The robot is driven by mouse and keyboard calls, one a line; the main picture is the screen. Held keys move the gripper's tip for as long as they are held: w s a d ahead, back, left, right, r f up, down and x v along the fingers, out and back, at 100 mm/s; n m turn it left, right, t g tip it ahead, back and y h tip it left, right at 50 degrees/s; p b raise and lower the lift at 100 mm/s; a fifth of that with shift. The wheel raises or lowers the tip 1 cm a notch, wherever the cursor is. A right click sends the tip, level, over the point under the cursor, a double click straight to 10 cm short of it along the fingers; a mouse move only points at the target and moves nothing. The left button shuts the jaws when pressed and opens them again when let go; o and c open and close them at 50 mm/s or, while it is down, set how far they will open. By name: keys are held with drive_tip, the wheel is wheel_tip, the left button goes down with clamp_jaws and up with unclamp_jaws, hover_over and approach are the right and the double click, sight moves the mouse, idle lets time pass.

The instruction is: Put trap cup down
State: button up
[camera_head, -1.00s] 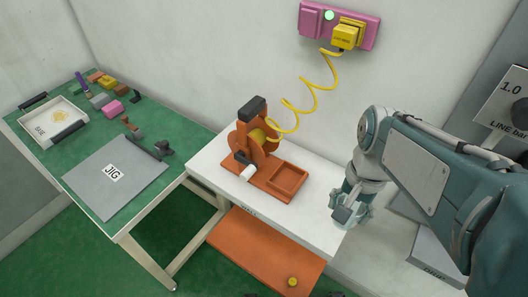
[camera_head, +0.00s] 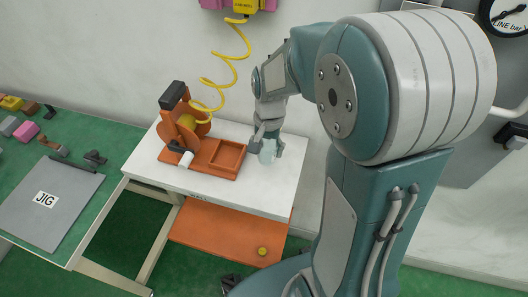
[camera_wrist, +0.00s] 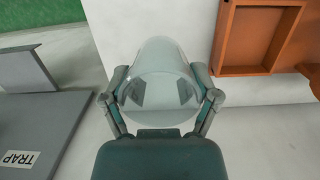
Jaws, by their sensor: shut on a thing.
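The trap cup (camera_wrist: 158,72) is a clear, see-through cup. It also shows in the head view (camera_head: 267,151) as a pale shape at the end of my arm. My gripper (camera_wrist: 160,98) is shut on it, with one finger on each side. My gripper (camera_head: 267,142) is over the right part of the white table (camera_head: 218,187), right of the orange device's square tray. I cannot tell whether the cup touches the table top. A grey block labelled TRAP (camera_wrist: 20,158) is at the lower left in the wrist view.
The orange device (camera_head: 190,140) with its square tray (camera_head: 222,154) stands left of my gripper. A coiled yellow cable (camera_head: 205,77) runs from it up to the wall. An orange lower shelf (camera_head: 220,240) holds a yellow knob (camera_head: 262,251). A green table with a JIG plate (camera_head: 45,205) is at left.

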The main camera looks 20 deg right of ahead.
sight(265, 156)
drive_tip(key=shift+w+f, duration=0.65)
drive_tip(key=shift+f, duration=1.65)
drive_tip(key=o, duration=0.8)
drive_tip(key=shift+c, duration=0.2)
